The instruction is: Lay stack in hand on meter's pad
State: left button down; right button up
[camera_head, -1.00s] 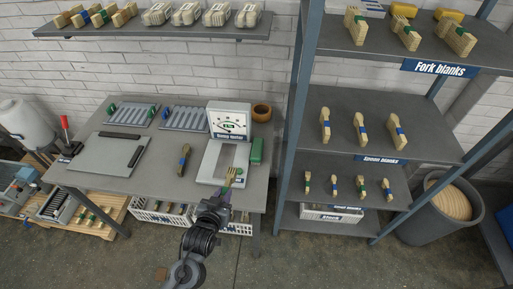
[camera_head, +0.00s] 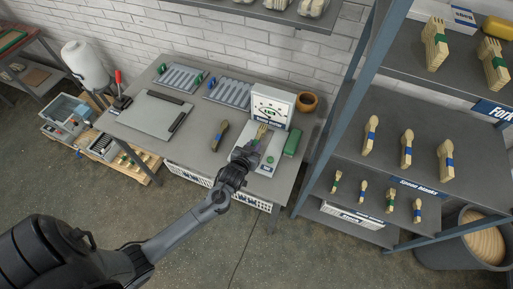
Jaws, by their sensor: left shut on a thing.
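My left gripper (camera_head: 245,158) is shut on a stack of wooden forks (camera_head: 261,132). The forks' pale tined ends point away from me, toward the meter. The meter (camera_head: 271,107) is a white box with a dial face and a lit green readout. Its low white base (camera_head: 266,170) with the pad extends toward me, and the gripper and forks cover part of it. The stack is over the pad; I cannot tell whether it touches. My right gripper is not in view.
A banded dark wooden bundle (camera_head: 220,135) lies left of the meter. A green block (camera_head: 292,142) stands right of its base, and a brown bowl (camera_head: 307,102) behind. A flat grey board (camera_head: 152,115) and slatted trays (camera_head: 181,78) occupy the table's left. A shelf rack (camera_head: 352,150) stands close on the right.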

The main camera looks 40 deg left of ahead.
aim_at(256, 142)
pick_arm(q)
jog(key=x, duration=0.3)
jog(key=shift+w+a+f, duration=0.2)
jog(key=shift+f, duration=0.2)
jog(key=shift+f+b, duration=0.4)
jog(key=shift+f, duration=1.6)
jog(key=shift+f, duration=0.2)
jog(key=c, duration=1)
grip_release()
jog(key=shift+r, duration=0.15)
